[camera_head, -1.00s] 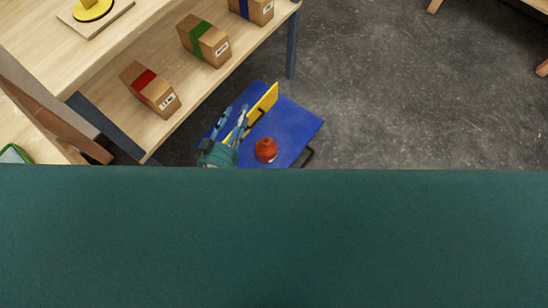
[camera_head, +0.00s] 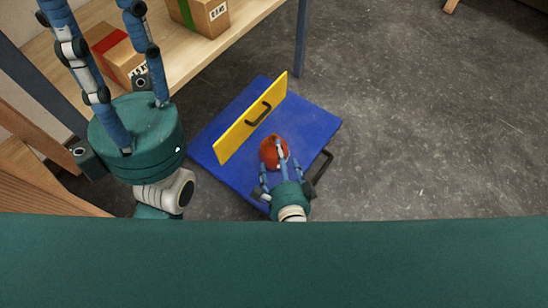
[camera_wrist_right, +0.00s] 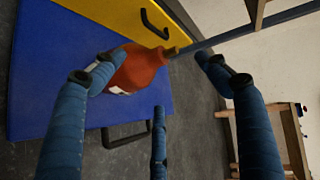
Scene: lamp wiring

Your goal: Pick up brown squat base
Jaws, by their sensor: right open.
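The brown squat base (camera_head: 272,150), a rounded orange-brown piece, sits on the blue platform (camera_head: 312,128) beside its yellow upright panel (camera_head: 250,118). My right gripper (camera_head: 275,165) is open at the near side of the base, its fingers spread around that side. In the right wrist view the base (camera_wrist_right: 138,68) shows beyond the open right gripper (camera_wrist_right: 155,78), partly hidden by the left finger. I cannot tell whether any finger touches it. My left gripper (camera_head: 92,15) is close to the camera at upper left, fingers apart and empty.
A wooden shelf (camera_head: 225,50) with taped cardboard boxes (camera_head: 204,14) stands behind, with a dark post (camera_head: 301,40) at its corner. The panel has a dark handle (camera_head: 258,113). Another handle (camera_head: 322,166) is at the platform's right edge. Grey floor to the right is clear.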

